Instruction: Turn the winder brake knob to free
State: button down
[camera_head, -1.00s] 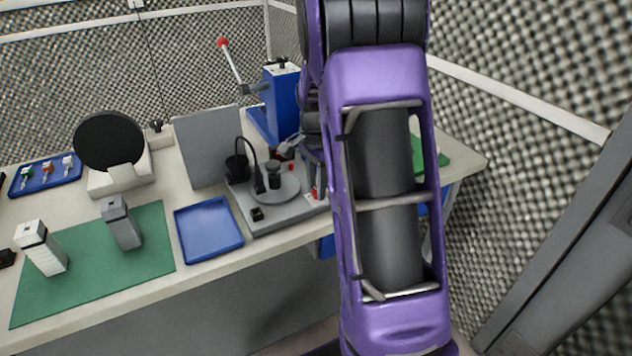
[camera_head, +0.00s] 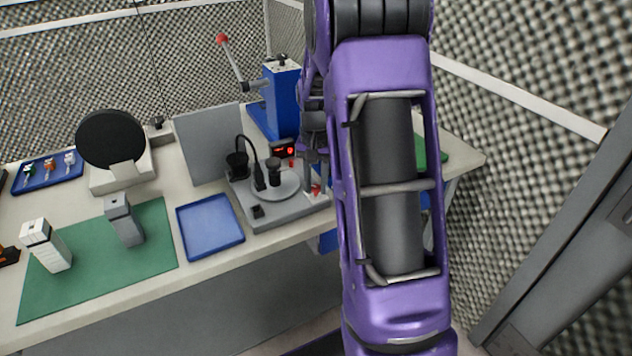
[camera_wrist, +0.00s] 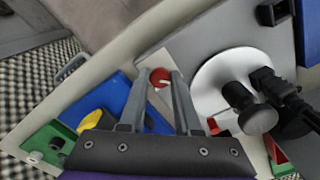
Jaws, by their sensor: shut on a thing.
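The red brake knob (camera_wrist: 160,77) sits on a light plate at the edge of the winder (camera_wrist: 208,58), with a pale pointer mark on its face. My gripper (camera_wrist: 161,86) comes down over it in the wrist view, with one finger on each side, shut on the knob. In the head view the winder base (camera_head: 283,213) is grey with a round pale turntable (camera_head: 285,187). A bit of red (camera_head: 316,190) shows there by my fingers; my arm hides much of that area. I cannot read any markings around the knob.
A blue tray (camera_head: 210,228) lies left of the winder, and a grey panel (camera_head: 203,147) stands behind it. A blue lever press (camera_head: 283,98) stands at the back. A black post (camera_wrist: 250,112) on the turntable is close to my fingers' right.

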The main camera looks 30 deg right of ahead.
aim_at(315, 187)
dwell(0.5)
jog(key=c, duration=0.6)
grip_release()
notch_tip(315, 187, up, 18)
jog(key=p, duration=0.2)
jog(key=shift+f, duration=0.25)
jog(key=shift+a, duration=0.1)
